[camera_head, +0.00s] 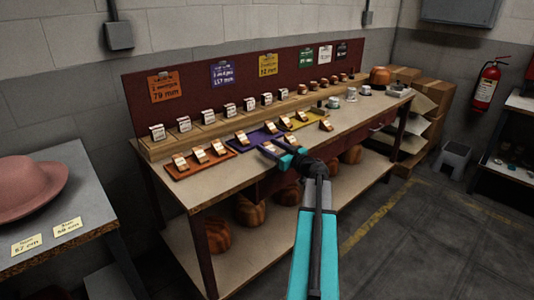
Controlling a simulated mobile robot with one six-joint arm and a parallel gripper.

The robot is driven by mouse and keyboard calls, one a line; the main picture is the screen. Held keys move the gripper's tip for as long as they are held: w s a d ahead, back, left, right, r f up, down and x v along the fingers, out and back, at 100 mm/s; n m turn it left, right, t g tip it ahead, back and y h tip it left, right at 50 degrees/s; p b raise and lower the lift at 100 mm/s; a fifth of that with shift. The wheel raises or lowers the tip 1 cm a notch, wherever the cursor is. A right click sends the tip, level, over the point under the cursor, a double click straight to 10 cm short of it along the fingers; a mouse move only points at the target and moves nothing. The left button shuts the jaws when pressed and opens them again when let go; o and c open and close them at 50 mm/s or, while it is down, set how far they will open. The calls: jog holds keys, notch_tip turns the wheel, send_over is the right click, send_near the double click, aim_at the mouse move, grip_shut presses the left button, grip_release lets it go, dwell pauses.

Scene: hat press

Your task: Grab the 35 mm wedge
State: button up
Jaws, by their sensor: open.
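Small wooden wedges with pale tops lie on coloured trays on the workbench. Several sit on the orange tray (198,166), such as the left wedge (180,162). Others sit on the purple tray (255,139) and the yellow tray (310,122). One more wedge (326,125) lies at the right, near the bench's front edge. Their size marks are too small to read, so I cannot tell which is the 35 mm wedge. My gripper (272,152) is open and empty at the bench's front edge, close to the purple tray. My gripper partly hides what lies behind it.
A raised wooden ledge (205,133) behind the trays holds a row of white-labelled pieces. Coloured signs hang on the dark red back panel (195,85). White cups (334,102) stand at the right. A pink hat (25,188) sits on the left table.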

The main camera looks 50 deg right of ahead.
aim_at(270, 148)
dwell(0.3)
jog(key=c, duration=1.2)
jog(key=shift+o, duration=0.2)
jog(key=shift+r, duration=0.15)
jog(key=shift+r, duration=0.45)
notch_tip(270, 148, up, 2)
jog(key=shift+r, duration=0.25)
jog(key=s+r+b, duration=0.1)
jog(key=s, duration=1.5)
jog(key=shift+r, duration=0.15)
jog(key=shift+d, duration=0.1)
